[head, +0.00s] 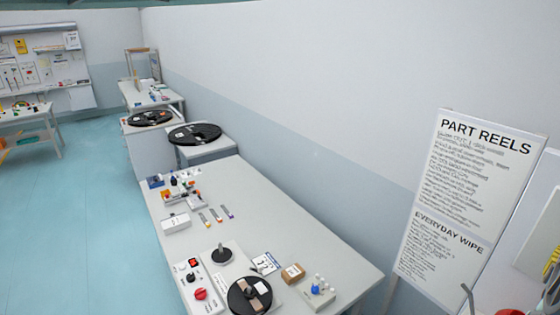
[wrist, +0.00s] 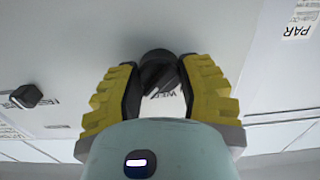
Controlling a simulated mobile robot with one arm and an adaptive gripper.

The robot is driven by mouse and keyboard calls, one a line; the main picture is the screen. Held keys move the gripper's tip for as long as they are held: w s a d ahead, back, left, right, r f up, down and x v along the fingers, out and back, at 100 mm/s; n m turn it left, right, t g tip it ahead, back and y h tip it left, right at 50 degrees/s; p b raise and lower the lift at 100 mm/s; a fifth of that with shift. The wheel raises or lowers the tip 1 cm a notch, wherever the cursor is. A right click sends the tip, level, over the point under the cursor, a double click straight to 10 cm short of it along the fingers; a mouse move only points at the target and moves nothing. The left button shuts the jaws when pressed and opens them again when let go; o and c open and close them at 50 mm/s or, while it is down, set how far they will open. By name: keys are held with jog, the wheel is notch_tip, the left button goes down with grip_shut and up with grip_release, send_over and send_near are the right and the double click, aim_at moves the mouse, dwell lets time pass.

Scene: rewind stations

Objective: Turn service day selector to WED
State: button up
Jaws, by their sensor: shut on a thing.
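In the wrist view, a dark knob (wrist: 155,68), which looks like the day selector, stands between the two yellow fingers of my gripper (wrist: 160,80). The black finger pads are closed on the knob from left and right. A pale plate with dark lettering (wrist: 165,105) shows between the fingers, partly covered. The lettering is too cut off to read fully, so I cannot tell which day the knob points to. My gripper does not show in the head view, and I cannot tell the selector apart there.
Another black knob (wrist: 28,95) lies to the left in the wrist view. A PART REELS sign (head: 465,195) stands at right. The blue floor (head: 80,220) at left is clear.

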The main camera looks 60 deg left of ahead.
jog(key=n+b, duration=0.3)
jog(key=shift+f+b, duration=0.25)
jog(key=shift+b, duration=0.05)
jog(key=shift+r+n+b, duration=0.2)
jog(key=shift+n+b, duration=1.35)
jog(key=shift+n, duration=1.15)
jog(key=o, duration=1.2)
jog(key=shift+r, duration=0.1)
